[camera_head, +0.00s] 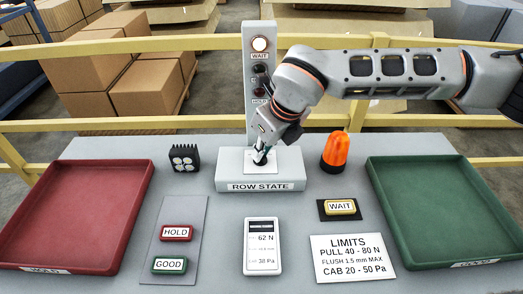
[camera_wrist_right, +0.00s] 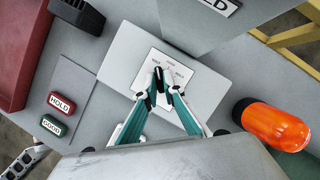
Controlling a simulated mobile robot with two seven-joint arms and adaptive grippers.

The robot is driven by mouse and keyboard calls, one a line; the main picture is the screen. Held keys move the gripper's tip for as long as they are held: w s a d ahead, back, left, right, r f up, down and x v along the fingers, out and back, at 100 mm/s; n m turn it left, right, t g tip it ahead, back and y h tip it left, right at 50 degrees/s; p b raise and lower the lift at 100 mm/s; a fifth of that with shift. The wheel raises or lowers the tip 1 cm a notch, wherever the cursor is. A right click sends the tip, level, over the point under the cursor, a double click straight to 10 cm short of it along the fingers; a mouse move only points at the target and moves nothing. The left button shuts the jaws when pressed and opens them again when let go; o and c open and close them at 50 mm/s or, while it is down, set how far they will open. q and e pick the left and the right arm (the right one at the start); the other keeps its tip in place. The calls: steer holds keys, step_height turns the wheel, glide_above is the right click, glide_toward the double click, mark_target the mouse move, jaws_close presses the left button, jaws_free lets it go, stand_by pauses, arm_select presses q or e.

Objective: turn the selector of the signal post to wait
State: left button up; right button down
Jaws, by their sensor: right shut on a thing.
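The signal post (camera_head: 258,109) stands at the back middle of the table, with a lit lamp (camera_head: 260,44) at the top above the label WAIT. The lower lamps are dark, and my right arm partly covers them. Its grey base (camera_head: 230,185) reads ROW STATE and carries a white plate (camera_wrist_right: 196,78) with small labels around the selector. My right gripper (camera_head: 262,156) points down at this plate. In the wrist view its fingertips (camera_wrist_right: 161,88) are closed together on the selector knob, which they mostly hide. The selector's exact angle cannot be read. My left gripper is in neither view.
A red tray (camera_head: 138,172) is at left and a green tray (camera_head: 378,172) at right. An orange beacon (camera_head: 335,152) stands right of the base and a black lamp block (camera_head: 184,158) left of it. HOLD, GOOD and WAIT tags, a meter and a limits card lie in front.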

steer(key=shift+n, duration=0.5)
steer(key=c, duration=2.2)
jaws_free()
steer(key=shift+o, duration=0.2)
steer(key=shift+r, duration=0.1)
steer(key=v, duration=1.2)
steer(key=shift+d, duration=0.15)
steer(key=shift+w, duration=0.15)
